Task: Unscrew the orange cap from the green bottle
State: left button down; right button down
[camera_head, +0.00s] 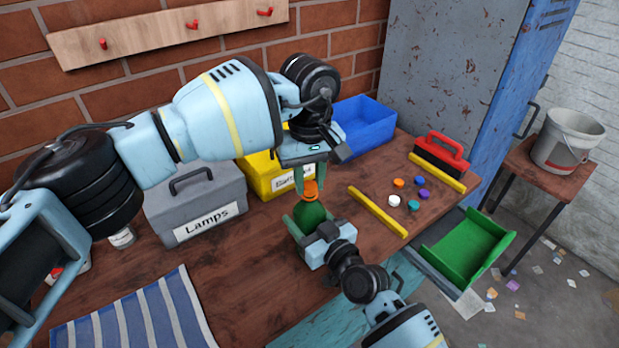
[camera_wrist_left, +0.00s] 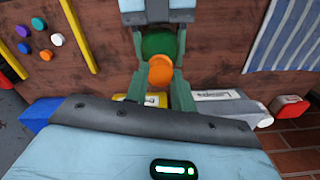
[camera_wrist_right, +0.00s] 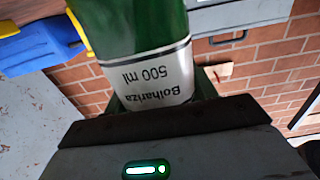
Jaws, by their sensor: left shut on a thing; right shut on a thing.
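The green bottle (camera_head: 309,217) stands upright over the wooden table, with the orange cap (camera_head: 310,189) at its top. My left gripper (camera_head: 311,182) comes down from above and is shut on the cap. In the left wrist view, its two green fingers sit either side of the orange cap (camera_wrist_left: 161,71), with the green bottle (camera_wrist_left: 158,44) behind it. My right gripper (camera_head: 306,228) is shut around the bottle's body from the front. The right wrist view shows the bottle (camera_wrist_right: 140,30) close up with a white label. I cannot tell whether the cap has turned on the neck.
A grey "Lamps" box (camera_head: 195,203), yellow bin (camera_head: 262,174) and blue bin (camera_head: 365,122) stand behind. Two yellow bars (camera_head: 378,212) (camera_head: 437,173) flank several coloured caps (camera_head: 411,193). A red-handled brush (camera_head: 441,152), green tray (camera_head: 468,247) and striped cloth (camera_head: 135,318) lie around.

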pick_arm(q)
jog(key=n, duration=0.9)
jog(key=shift+n, duration=0.3)
jog(key=n, duration=0.4)
jog(key=shift+n, duration=0.4)
jog(key=n, duration=0.4)
jog(key=shift+n, duration=0.3)
jog(key=n, duration=0.4)
jog(key=shift+n, duration=0.3)
jog(key=n, duration=0.4)
jog(key=shift+n, duration=0.3)
jog(key=n, duration=0.4)
jog(key=shift+r+n, duration=0.1)
jog(key=shift+n, duration=0.3)
jog(key=n, duration=0.4)
jog(key=shift+n, duration=0.4)
